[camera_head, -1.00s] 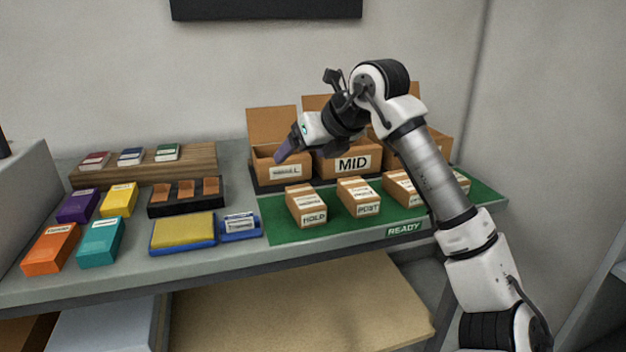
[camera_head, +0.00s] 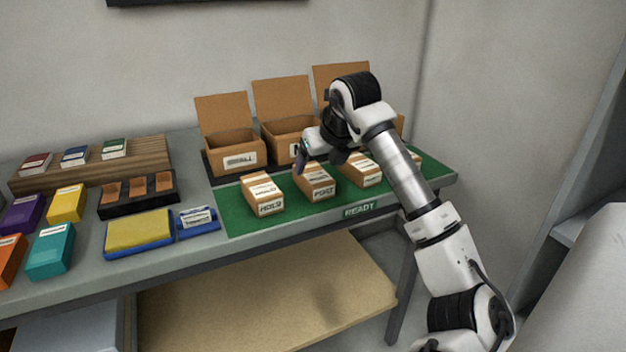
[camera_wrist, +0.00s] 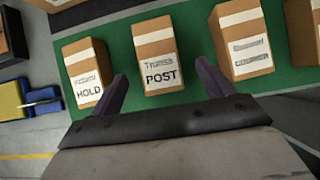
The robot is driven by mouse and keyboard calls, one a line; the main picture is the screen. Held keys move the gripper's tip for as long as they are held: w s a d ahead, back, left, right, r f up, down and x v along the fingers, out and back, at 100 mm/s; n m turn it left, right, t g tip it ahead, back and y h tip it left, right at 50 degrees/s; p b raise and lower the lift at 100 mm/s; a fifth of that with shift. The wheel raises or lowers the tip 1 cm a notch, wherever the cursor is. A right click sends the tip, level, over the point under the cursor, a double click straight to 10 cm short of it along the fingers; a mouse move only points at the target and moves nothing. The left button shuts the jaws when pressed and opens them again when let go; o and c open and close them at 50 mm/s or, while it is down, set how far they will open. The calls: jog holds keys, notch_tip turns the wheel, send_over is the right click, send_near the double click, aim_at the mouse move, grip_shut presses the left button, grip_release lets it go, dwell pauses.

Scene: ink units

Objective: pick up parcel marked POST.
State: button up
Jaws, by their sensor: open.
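The parcel marked POST (camera_head: 318,183) is a small brown carton with white labels on the green mat (camera_head: 235,215). In the wrist view the POST parcel (camera_wrist: 158,60) lies ahead of my gripper, between the lines of its two fingers. My gripper (camera_wrist: 162,88) is open and empty, its purple fingertips apart on either side below the label. In the head view my gripper (camera_head: 301,160) hangs near the far left side of the POST parcel. I cannot tell its exact height above it.
The HOLD parcel (camera_wrist: 85,72) stands to the left of POST and another labelled parcel (camera_wrist: 240,42) to the right, with narrow green gaps between. Open cardboard boxes (camera_head: 235,150) stand behind the mat. A yellow pad (camera_head: 138,231) and a blue item (camera_head: 197,222) lie left of it.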

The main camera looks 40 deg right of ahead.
aim_at(314, 173)
jog(key=x, duration=0.4)
jog(key=shift+w+f+p, duration=0.2)
jog(key=shift+w+p, duration=0.1)
jog(key=shift+w, duration=0.15)
jog(key=c, duration=1.1)
jog(key=shift+c, duration=0.4)
jog(key=shift+r, duration=0.15)
